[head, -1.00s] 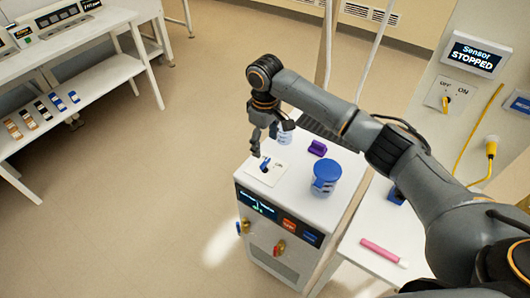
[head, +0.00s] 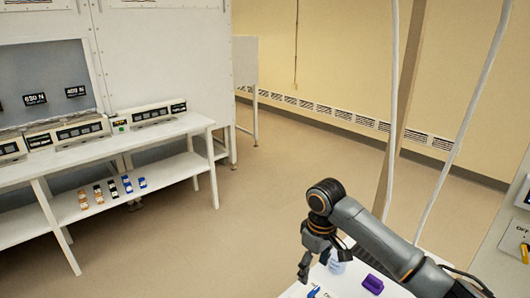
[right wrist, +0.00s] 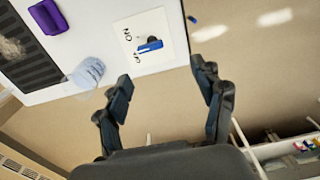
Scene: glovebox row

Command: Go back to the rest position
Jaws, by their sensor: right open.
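My right gripper (head: 310,262) is open and empty above the near left part of a white cabinet top, low in the head view. My right arm reaches in from the lower right. My left gripper is in neither current view.
A white bench (head: 160,136) with a lower shelf of small coloured items stands at left. Open floor (head: 235,230) lies between.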

